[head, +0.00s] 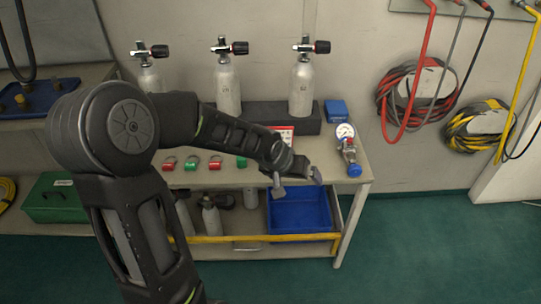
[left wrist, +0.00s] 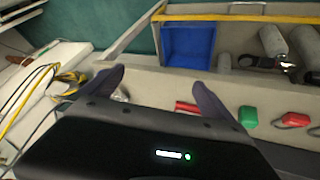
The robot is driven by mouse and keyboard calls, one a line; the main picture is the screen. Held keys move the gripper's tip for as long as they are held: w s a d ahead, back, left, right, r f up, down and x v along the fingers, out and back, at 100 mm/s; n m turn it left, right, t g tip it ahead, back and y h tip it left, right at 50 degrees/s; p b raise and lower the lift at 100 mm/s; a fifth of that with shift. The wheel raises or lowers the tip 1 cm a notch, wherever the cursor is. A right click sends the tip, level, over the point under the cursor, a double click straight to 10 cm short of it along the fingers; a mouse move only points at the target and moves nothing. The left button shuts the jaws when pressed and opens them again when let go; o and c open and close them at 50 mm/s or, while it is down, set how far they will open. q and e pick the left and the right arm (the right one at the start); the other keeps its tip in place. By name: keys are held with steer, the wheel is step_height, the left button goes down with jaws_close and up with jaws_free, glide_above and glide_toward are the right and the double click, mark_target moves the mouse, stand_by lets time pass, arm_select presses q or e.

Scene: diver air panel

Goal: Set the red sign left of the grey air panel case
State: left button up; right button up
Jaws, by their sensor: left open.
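A small red-and-white piece that looks like the red sign (head: 284,132) shows on the bench behind my left forearm, partly hidden by it. In the left wrist view a red edge, perhaps the same sign (left wrist: 187,107), shows beside one finger. My left gripper (head: 298,184) is open and empty, near the bench's front edge. Its two fingers are spread apart in the left wrist view (left wrist: 158,80). I cannot make out a grey air panel case in either view. My right gripper is not in view.
The bench (head: 355,176) carries grey cylinders, a dark block (head: 312,121), a blue box (head: 336,110), a gauge with a blue-ended valve (head: 348,150) and several red and green shackle-like pieces (head: 215,162). A blue bin (head: 300,212) is on the shelf below. Coiled hoses hang at right.

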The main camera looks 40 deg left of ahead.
arm_select(q)
steer(key=s+d+f+m+g+h, duration=0.1)
steer(key=s+d+f, duration=0.3)
steer(key=d+f, duration=0.45)
steer(key=s+d+f+g+h, duration=0.1)
steer(key=s+d+f+h, duration=0.1)
steer(key=s+d+f, duration=0.45)
steer(key=s+d+f+g, duration=0.1)
steer(key=s+d+f, duration=0.2)
steer(key=s+f, duration=0.2)
steer(key=s+d+f+m+g, duration=0.1)
steer(key=s+d+f+g, duration=0.1)
steer(key=s+d+f, duration=0.2)
steer(key=s+f, duration=0.2)
steer(key=s, duration=0.2)
steer(key=shift+d+f+g, duration=0.15)
steer(key=shift+d+g, duration=0.1)
steer(key=shift+g, duration=0.05)
steer(key=shift+c, duration=0.3)
